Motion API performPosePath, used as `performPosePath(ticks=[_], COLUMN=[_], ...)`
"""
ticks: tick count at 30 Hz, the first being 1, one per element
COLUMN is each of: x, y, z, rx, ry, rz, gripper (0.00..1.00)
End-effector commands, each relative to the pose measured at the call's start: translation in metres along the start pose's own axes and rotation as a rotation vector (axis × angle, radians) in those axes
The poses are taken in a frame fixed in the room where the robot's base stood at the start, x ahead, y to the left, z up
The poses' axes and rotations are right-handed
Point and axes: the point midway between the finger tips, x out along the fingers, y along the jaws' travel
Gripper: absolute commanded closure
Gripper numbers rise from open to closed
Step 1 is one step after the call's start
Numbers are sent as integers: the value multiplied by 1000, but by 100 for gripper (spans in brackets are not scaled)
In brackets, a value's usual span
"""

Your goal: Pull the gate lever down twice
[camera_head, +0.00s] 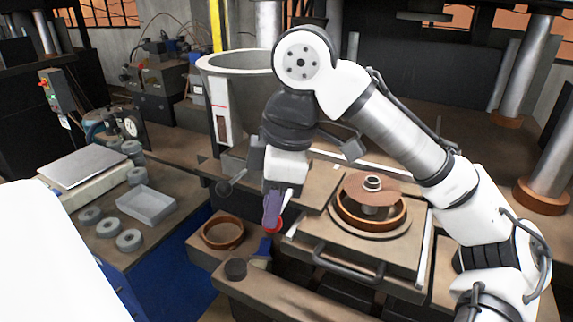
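The likely gate lever is a short rod with a dark ball knob (224,188). It sticks out to the left below the grey hopper (208,66), slanting down to the knob. My arm covers the inner end of the rod and part of the hopper. My gripper (273,216) points down, to the right of the knob and a little lower in the picture, apart from it. Its fingers look close together, and I cannot tell whether they are shut. A small red part (274,227) shows at the fingertips; I cannot tell whether they touch it.
A round mould with a disc (371,188) sits on the handled plate at right. A scale (84,167), grey tray (146,204) and several grey rings (129,240) are at left.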

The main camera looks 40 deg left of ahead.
Motion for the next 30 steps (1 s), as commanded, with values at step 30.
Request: performPosePath(ticks=[30], x=[-88], y=[0], z=[-17], rx=[2], ry=[-2], rz=[2], gripper=[78])
